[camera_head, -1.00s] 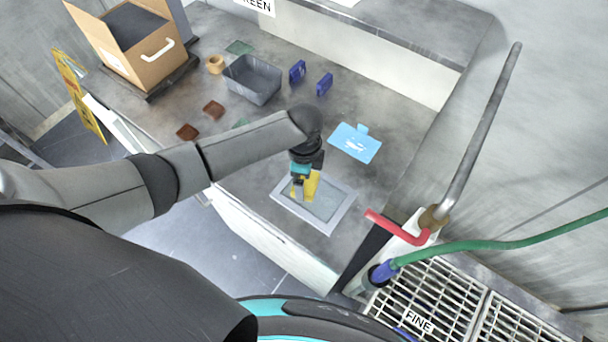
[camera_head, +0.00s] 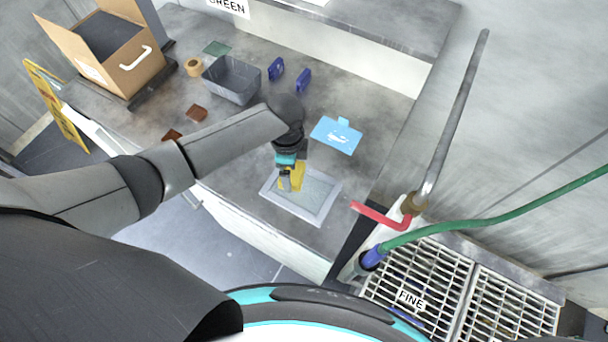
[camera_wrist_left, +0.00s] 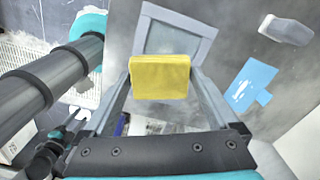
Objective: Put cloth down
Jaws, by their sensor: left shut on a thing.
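My left gripper (camera_head: 287,185) is shut on a yellow cloth (camera_head: 298,177), which looks like a folded block. In the left wrist view the cloth (camera_wrist_left: 160,77) sits between the two fingers (camera_wrist_left: 160,82). In the left wrist view the tray (camera_wrist_left: 204,48) shows beyond the cloth. I cannot tell whether the cloth touches it. My right gripper does not show.
A light blue card (camera_head: 336,135) lies behind the tray. A grey bin (camera_head: 232,80), two dark blue items (camera_head: 276,69), brown pieces (camera_head: 196,114) and a cardboard box (camera_head: 130,65) stand farther back. A red handle (camera_head: 378,215), green hose (camera_head: 480,218) and metal grate (camera_head: 440,275) are at the right.

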